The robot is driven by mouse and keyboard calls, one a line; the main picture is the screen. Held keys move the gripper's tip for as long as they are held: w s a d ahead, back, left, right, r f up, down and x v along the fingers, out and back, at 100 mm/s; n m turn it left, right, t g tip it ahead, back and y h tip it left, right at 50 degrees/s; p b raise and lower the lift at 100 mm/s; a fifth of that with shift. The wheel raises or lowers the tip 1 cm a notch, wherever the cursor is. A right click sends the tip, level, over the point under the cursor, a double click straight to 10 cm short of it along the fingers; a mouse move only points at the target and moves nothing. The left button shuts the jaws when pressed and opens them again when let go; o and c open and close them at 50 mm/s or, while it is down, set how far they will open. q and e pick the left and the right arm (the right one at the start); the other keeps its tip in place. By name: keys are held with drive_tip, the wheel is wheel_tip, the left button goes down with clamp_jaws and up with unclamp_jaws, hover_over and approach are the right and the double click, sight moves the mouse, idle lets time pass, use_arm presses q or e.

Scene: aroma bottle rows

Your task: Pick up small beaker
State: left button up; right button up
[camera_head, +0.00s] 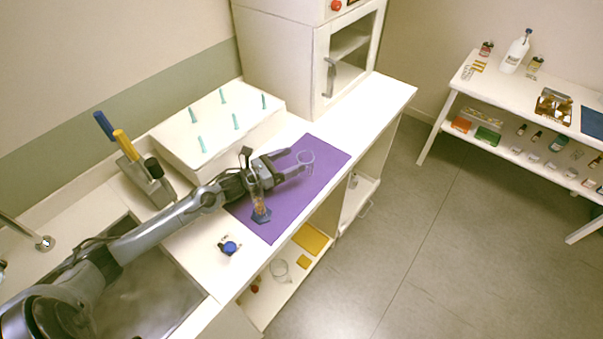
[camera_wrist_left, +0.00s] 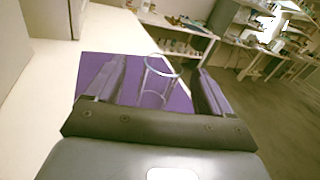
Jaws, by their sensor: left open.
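The small beaker (camera_head: 306,158) is clear glass and stands upright on the right part of the purple mat (camera_head: 325,149). My left gripper (camera_head: 292,163) is open at the beaker, low over the mat. In the left wrist view the beaker (camera_wrist_left: 157,80) shows between the two open fingers (camera_wrist_left: 155,92), towards their far ends. I cannot tell whether either finger touches the glass. My right gripper is in neither view.
A blue-topped item (camera_head: 229,248) lies on the counter. A white peg rack (camera_head: 217,122) and a cabinet (camera_head: 275,60) stand behind. The mat's right end is clear.

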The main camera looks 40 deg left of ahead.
sight(311, 155)
use_arm(q)
drive_tip(key=shift+s+d+f+m+h, duration=0.1)
drive_tip(key=shift+d+f+m+h, duration=0.2)
drive_tip(key=shift+f+m, duration=0.3)
drive_tip(key=shift+b+x, duration=0.4)
drive_tip(key=shift+x, duration=3.2)
drive_tip(key=c, duration=1.1)
drive_tip(key=shift+o, duration=0.2)
drive_tip(key=shift+r, duration=0.15)
